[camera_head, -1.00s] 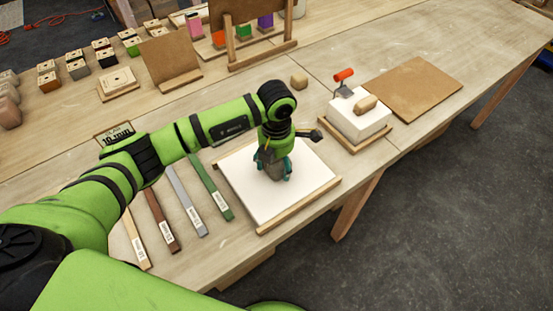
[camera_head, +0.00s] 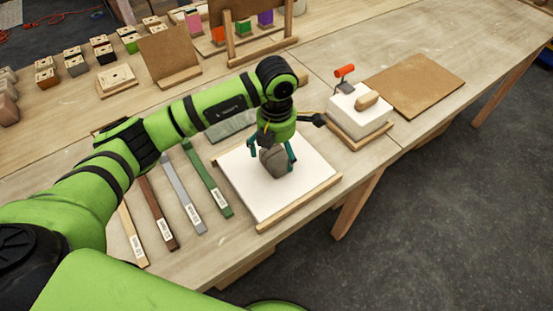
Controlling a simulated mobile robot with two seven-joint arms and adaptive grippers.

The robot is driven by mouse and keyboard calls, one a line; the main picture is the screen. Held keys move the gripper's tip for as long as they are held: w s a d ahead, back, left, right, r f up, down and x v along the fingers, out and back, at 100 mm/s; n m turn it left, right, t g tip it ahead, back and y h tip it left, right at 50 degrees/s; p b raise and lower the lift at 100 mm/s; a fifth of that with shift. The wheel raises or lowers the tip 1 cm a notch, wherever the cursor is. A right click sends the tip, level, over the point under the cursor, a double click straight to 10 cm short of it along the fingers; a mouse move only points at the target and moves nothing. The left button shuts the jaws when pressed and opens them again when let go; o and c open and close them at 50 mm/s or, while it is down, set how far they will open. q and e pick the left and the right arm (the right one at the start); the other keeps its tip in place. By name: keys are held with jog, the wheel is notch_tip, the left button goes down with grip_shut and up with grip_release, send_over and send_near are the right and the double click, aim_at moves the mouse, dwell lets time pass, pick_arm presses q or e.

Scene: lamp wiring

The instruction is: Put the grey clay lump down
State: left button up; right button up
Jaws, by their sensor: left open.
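The grey clay lump (camera_head: 275,162) rests on the white board (camera_head: 262,200), near its middle. My left gripper (camera_head: 272,153) is directly above the lump, pointing down. Its teal fingers are spread apart on either side of the lump's upper part. The arm comes in from the left and hides some of the table behind it. My right gripper is not in the view.
Several coloured strips (camera_head: 207,178) lie left of the board. Wooden rails (camera_head: 300,203) edge the board. To the right are a white block (camera_head: 358,118) with a red-handled tool (camera_head: 345,77) and a bare brown panel (camera_head: 415,87). Small blocks stand at the back left.

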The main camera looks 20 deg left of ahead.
aim_at(277, 155)
pick_arm(q)
notch_tip(277, 155, up, 8)
jog(key=shift+f+b, duration=0.25)
jog(key=shift+b, duration=1)
jog(key=shift+r, duration=0.45)
